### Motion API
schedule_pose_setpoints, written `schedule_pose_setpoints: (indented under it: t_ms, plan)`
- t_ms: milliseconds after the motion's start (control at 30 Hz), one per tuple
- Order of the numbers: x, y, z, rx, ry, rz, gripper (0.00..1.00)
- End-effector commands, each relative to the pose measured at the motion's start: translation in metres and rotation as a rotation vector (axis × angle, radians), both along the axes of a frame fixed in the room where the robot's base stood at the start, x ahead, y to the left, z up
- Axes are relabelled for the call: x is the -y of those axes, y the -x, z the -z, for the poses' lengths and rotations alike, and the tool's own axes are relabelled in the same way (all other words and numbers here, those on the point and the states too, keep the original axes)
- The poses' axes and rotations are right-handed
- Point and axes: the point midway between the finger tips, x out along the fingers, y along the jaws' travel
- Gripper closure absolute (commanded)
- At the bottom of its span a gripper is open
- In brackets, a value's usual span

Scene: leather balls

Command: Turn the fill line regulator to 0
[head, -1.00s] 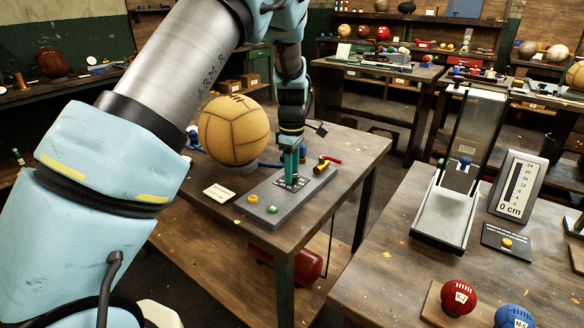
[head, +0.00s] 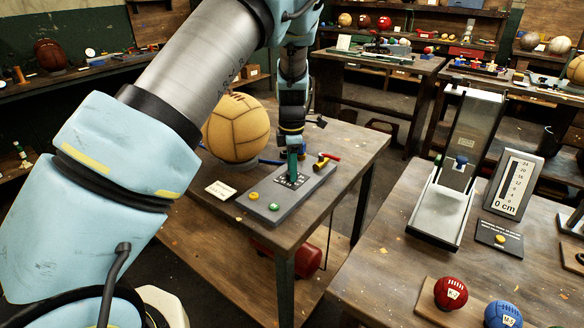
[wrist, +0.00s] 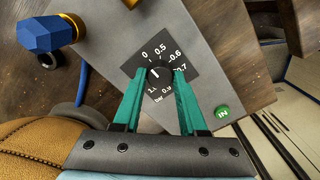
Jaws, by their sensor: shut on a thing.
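The fill line regulator is a black round knob (wrist: 160,77) on a dark dial plate (wrist: 185,62) marked 0, 0.5, 0.6, 0.7, 0.9 and 1.1 bar. A pale mark shows on the knob, but its exact reading is hard to tell. My gripper (wrist: 160,73) has its green fingers on either side of the knob, shut on it. In the head view, my gripper (head: 292,172) points down onto the dial of the grey panel (head: 300,190); its fingers largely hide the knob.
A tan leather ball (head: 238,128) stands close left of my gripper. A green IN button (head: 274,207) and a yellow button (head: 254,196) are on the panel. A measuring stand (head: 440,210) is on the right table.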

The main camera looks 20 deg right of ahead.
Motion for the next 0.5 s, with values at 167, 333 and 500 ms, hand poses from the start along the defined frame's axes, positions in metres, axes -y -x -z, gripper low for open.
schedule_pose_setpoints:
  t_ms: [167,333,500]
  plan:
    - [-0.0004,0.0,0.0005,0.0,0.0,-0.007,1.0]
    - [-0.0003,0.0,0.0006,-0.001,0.0,-0.007,1.0]
    - [-0.0003,0.0,0.0005,-0.001,0.0,-0.006,0.46]
